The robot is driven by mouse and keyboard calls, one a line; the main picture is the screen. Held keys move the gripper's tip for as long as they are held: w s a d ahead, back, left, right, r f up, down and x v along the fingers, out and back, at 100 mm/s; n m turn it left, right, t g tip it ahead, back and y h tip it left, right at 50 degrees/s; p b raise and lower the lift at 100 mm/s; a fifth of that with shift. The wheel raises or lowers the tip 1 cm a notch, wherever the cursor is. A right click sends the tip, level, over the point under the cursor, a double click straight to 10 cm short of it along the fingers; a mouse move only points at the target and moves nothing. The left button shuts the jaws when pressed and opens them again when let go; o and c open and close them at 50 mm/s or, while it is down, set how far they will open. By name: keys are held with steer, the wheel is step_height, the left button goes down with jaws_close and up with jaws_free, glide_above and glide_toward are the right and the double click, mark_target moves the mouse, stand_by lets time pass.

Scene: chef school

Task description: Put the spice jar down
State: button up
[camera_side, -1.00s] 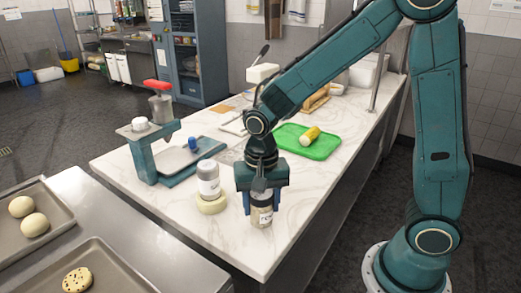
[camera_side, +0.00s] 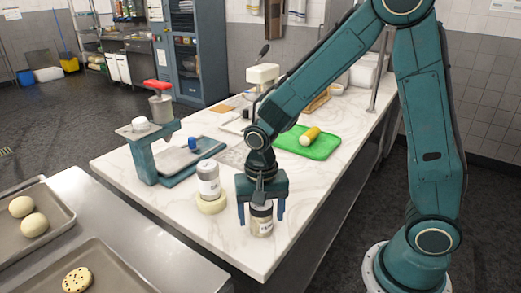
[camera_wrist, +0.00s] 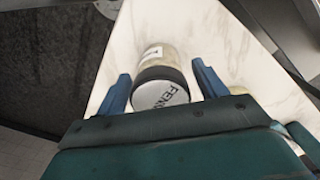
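The spice jar (camera_side: 262,222) has a dark lid and a pale label, and appears to stand upright on the marble counter near its front edge. In the wrist view the jar (camera_wrist: 161,86) shows its lid with partly readable lettering towards me. My gripper (camera_side: 261,213) is above and around the jar, pointing down. Its two fingers are open, one on each side, with a gap between each finger and the jar. The wrist view shows the same spread of my gripper (camera_wrist: 164,90).
A teal press (camera_side: 150,160) stands further left. A green board (camera_side: 315,151) with a yellow roll lies behind. Marble at the right front is clear.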

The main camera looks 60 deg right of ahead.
steer(key=shift+r, duration=0.15)
step_height(320, 180, up, 12)
steer(key=shift+r, duration=0.1)
stand_by(0.7)
stand_by(0.5)
steer(key=s+d+r+n+t, duration=0.2)
steer(key=s+r+n, duration=0.1)
steer(key=s, duration=0.4)
steer(key=s+d+r+n+t, duration=0.3)
steer(key=s+n, duration=0.3)
steer(key=s, duration=0.1)
steer(key=shift+s+t, duration=0.3)
steer(key=shift+s, duration=0.05)
stand_by(1.0)
